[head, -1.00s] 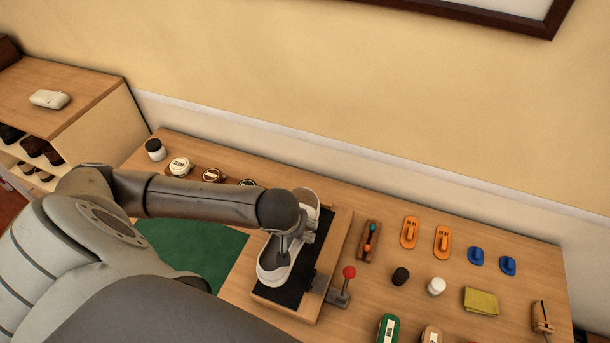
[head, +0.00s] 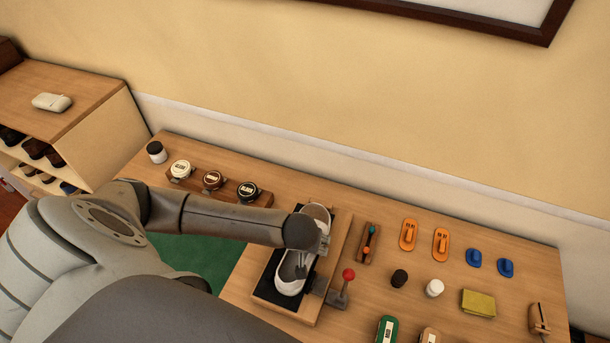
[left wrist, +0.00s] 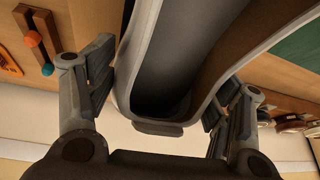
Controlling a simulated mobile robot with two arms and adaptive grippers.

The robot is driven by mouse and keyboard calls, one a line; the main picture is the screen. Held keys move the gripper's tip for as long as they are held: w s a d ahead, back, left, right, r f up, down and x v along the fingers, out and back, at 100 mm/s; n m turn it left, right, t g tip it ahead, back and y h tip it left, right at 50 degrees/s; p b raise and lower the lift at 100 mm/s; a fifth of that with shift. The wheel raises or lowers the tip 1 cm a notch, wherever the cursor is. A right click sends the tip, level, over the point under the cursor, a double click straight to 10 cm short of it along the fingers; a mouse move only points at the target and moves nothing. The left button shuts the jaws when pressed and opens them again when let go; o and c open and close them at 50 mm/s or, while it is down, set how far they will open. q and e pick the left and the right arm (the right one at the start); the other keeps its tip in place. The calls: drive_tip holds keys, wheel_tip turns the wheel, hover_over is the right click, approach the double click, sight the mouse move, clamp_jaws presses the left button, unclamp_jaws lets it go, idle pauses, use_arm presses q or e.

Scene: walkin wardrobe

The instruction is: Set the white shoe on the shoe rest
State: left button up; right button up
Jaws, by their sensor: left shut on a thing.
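The white shoe (head: 289,274) is over the black pad of the wooden shoe rest (head: 328,268) in the head view. I cannot tell whether its sole touches the pad. My left gripper (head: 322,240) is at the shoe's far end, partly hidden by my arm. In the left wrist view the shoe (left wrist: 150,60) fills the middle, its opening facing the camera, with the fingers of my left gripper (left wrist: 160,110) on both sides of its heel. My right gripper is not in view.
A red-knobbed lever (head: 348,275) stands at the rest's right side. A holder with several tins (head: 212,180) is behind my arm. Orange brushes (head: 408,234), blue pieces (head: 474,257), small jars and a yellow cloth (head: 478,302) lie to the right. A green mat (head: 190,252) is left.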

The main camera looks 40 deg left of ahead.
use_arm(q)
drive_tip(key=o, duration=1.3)
drive_tip(key=b+v, duration=0.1)
drive_tip(key=v, duration=1.1)
